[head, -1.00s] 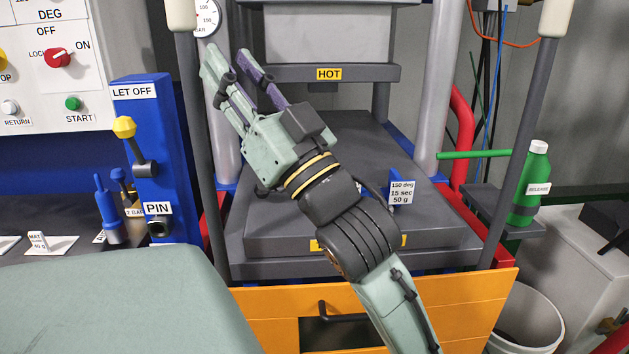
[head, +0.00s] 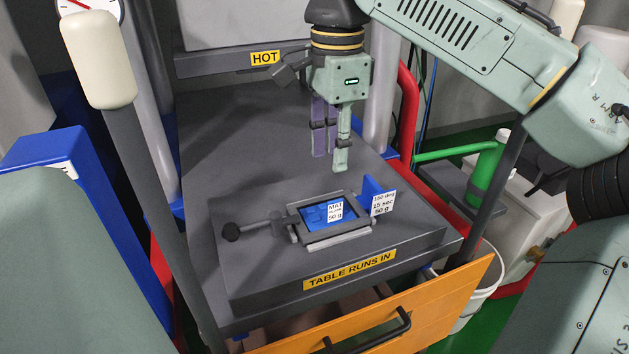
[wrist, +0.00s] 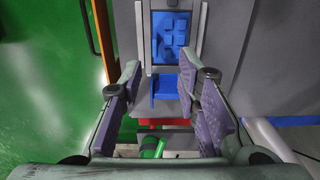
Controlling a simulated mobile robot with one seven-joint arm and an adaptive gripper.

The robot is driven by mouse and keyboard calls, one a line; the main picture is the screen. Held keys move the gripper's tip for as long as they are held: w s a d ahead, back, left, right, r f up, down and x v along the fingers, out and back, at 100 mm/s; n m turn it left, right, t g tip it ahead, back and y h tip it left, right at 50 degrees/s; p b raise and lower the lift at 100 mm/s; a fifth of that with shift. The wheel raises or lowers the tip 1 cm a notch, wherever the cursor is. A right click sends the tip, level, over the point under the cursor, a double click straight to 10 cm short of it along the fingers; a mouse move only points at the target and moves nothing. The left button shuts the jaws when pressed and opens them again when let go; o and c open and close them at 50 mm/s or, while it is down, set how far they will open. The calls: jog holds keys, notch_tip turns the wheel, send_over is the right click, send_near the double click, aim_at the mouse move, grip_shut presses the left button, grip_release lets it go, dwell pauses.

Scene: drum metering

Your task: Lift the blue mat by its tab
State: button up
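The blue mat (head: 314,215) lies inside a grey rectangular frame (head: 309,241) on the dark press table. In the wrist view the mat (wrist: 171,45) shows raised blue blocks, ahead of the fingers. My gripper (head: 331,161) points down above and behind the frame, apart from it. In the wrist view its purple-padded fingers (wrist: 160,98) are spread wide with nothing between them.
A blue card holder (head: 378,198) stands right of the frame. A handle with a black knob (head: 231,232) sticks out left. The hot upper platen (head: 210,62) is behind my gripper. Grey posts flank the table; a green bottle (head: 487,172) stands right.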

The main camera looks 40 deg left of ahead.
aim_at(335, 200)
jog(key=f, duration=0.3)
jog(key=f+p, duration=0.1)
jog(key=f, duration=0.6)
jog(key=shift+d+f+p, duration=0.15)
jog(key=shift+d+p, duration=0.2)
jog(key=shift+d, duration=0.05)
grip_shut()
